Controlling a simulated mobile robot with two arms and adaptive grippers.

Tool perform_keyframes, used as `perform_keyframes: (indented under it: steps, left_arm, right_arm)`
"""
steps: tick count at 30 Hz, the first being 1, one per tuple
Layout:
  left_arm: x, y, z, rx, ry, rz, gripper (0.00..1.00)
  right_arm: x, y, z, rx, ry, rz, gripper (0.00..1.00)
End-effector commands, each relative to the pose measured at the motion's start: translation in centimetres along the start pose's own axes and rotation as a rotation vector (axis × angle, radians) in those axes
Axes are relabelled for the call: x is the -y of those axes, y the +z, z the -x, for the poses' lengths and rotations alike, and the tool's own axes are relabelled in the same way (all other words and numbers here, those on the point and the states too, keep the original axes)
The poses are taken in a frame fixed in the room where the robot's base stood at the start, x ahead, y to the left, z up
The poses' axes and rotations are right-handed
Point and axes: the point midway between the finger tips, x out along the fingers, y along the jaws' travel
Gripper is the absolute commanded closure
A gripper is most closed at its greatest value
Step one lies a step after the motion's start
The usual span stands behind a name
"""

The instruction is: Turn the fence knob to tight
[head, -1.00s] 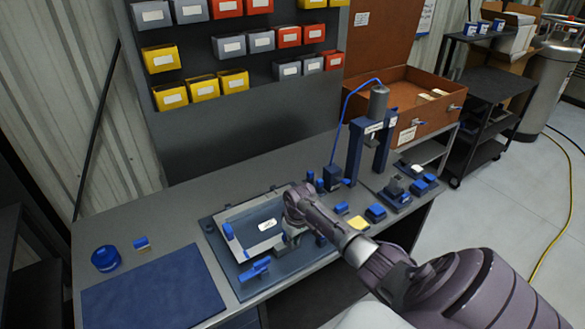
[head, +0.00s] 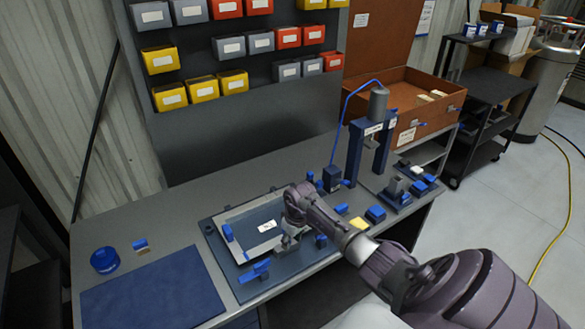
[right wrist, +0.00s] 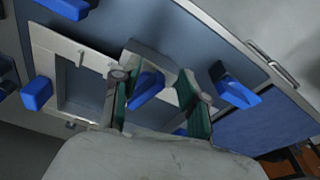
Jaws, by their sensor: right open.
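My right gripper (head: 288,241) is low over the dark blue fixture plate on the bench. In the right wrist view its two green-padded fingers (right wrist: 153,80) are open. A blue bar-shaped knob (right wrist: 146,90) shows between them, near the fingertips; I cannot tell whether they touch it. It looks like the fence knob, but I see no marking that confirms this or its tight position. The gripper hides it in the head view. A pale frame (head: 240,212) lies on the plate, with other blue handles (head: 255,271) around it. My left gripper is not in view.
A blue press (head: 355,155) stands to the right on the bench, with small blue blocks (head: 376,213) near it. A blue mat (head: 150,292) and a round blue container (head: 105,260) are at the left. Bins hang on the back panel.

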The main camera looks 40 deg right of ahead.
Motion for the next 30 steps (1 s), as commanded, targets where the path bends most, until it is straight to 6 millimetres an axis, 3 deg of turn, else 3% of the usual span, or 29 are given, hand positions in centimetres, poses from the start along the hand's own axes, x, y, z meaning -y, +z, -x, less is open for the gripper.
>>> perform_keyframes:
  steps: [9, 24, 30]
  left_arm:
    - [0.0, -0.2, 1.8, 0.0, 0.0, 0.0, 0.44]
    - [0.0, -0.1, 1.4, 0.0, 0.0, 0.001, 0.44]
    - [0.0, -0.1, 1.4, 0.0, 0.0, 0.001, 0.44]
  right_arm:
    - [0.0, -0.3, 2.9, 0.003, 0.001, 0.001, 0.56]
    - [-0.1, -1.0, 7.3, 0.004, 0.0, 0.0, 0.56]
    - [0.0, -1.0, 7.8, 0.006, 0.0, 0.0, 0.56]
